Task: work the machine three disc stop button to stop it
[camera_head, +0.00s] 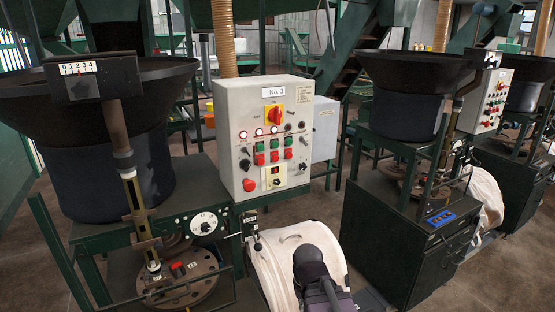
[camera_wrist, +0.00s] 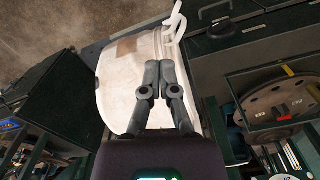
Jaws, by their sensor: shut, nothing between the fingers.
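The grey control panel (camera_head: 264,135) labelled "No. 3" stands upright in the middle of the head view. It bears a red-and-yellow rotary switch (camera_head: 274,115), paired green and red push buttons (camera_head: 274,151) and a red mushroom button (camera_head: 249,185) at lower left. The button captions are too small to read, so I cannot tell which one is the disc stop. My gripper (camera_wrist: 160,68) is shut and empty in the wrist view, over a white bag (camera_wrist: 125,80). In the head view my dark arm end is low, in front of the bag and below the panel, touching no button.
A round metal disc (camera_head: 183,283) with a red piece (camera_head: 178,267) lies under the left hopper (camera_head: 140,75). A white dial (camera_head: 203,224) is beside it. Another green machine (camera_head: 400,225) stands to the right. Open floor (camera_head: 330,205) shows between the machines.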

